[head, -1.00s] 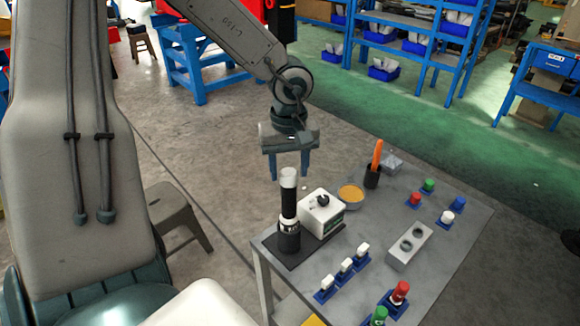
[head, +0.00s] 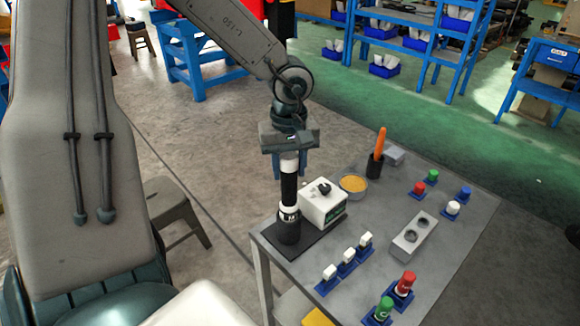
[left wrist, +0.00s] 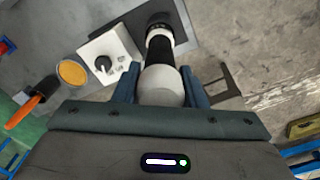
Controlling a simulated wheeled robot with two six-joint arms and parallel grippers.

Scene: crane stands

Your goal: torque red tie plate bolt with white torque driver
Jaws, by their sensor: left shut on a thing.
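The torque driver (head: 289,190), black with a white top and a white band, stands upright on a dark mat at the table's left corner. My left gripper (head: 290,168) points down from above and is shut on its white top. The left wrist view shows the white end (left wrist: 162,86) between the two blue fingers. A tall red-topped piece (head: 405,283) stands in a blue base near the table's front, and a smaller red one (head: 419,188) stands farther back. I cannot tell which is the tie plate bolt. My right gripper is out of view.
A white box with a dark knob (head: 323,203) stands close beside the driver. Several white-topped pieces in blue bases (head: 347,258), a grey block with two holes (head: 414,234), a yellow-filled bowl (head: 353,184) and a cup with an orange handle (head: 376,165) share the table (head: 440,260).

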